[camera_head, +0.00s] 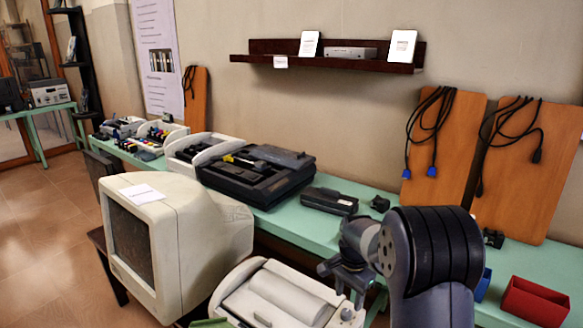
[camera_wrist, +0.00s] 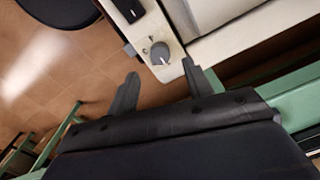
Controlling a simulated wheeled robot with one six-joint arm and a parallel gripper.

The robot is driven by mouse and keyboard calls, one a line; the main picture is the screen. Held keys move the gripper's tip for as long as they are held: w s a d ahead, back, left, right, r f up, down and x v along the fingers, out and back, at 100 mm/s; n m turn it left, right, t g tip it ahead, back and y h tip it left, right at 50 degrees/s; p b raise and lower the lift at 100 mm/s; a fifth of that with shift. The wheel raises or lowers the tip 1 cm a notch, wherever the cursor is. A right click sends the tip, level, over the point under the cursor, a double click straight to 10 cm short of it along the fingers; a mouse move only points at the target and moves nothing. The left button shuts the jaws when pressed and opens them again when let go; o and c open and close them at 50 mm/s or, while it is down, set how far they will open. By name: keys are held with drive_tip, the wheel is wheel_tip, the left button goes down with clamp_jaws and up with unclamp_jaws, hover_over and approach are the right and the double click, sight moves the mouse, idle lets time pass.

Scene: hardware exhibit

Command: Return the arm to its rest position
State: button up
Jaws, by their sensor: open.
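My gripper (camera_head: 342,284) hangs at the front of my bent grey and black arm (camera_head: 432,250), low in the head view. It is beside the right end of a white printer-like machine (camera_head: 285,296). In the wrist view my gripper (camera_wrist: 160,68) shows two dark fingers spread apart with nothing between them. Beyond the fingertips lies the machine's pale edge with a round grey knob (camera_wrist: 160,53). I cannot tell how far the fingers are from it.
A green table (camera_head: 285,218) along the wall carries a black case (camera_head: 258,175) and a red bin (camera_head: 535,301). A CRT monitor (camera_head: 170,245) stands at left. Orange boards (camera_head: 525,175) with cables lean on the wall, below a dark shelf (camera_head: 335,62). Tiled floor (camera_head: 45,240) is open at left.

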drive_tip(key=shift+r, duration=2.55)
